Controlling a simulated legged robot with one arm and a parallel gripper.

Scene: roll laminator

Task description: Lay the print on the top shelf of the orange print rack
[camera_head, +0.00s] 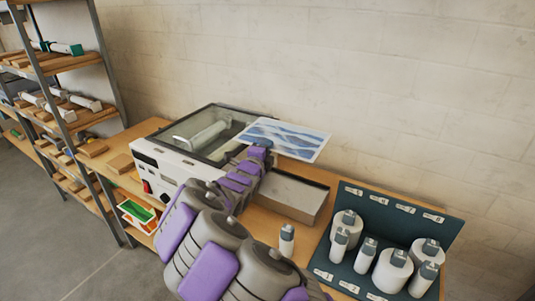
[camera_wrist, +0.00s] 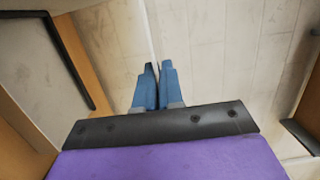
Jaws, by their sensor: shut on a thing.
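The print (camera_head: 285,138), a white sheet with blue wave shapes, is held up above the back right of the laminator (camera_head: 190,145). My gripper (camera_head: 259,146) is shut on its near-left edge. In the wrist view the blue fingertips (camera_wrist: 153,72) are together, with a thin pale edge between them that looks like the print seen edge-on. A small orange holder (camera_head: 138,216) with a green and white sheet sits low at the left of the bench. I cannot tell whether it is the orange print rack, and its shelves are not clear.
A dark tray (camera_head: 337,272) with several white bottles is at the right, and one small bottle (camera_head: 287,240) stands before the box. A tall shelf unit (camera_head: 72,115) stands at the left. A wall is behind.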

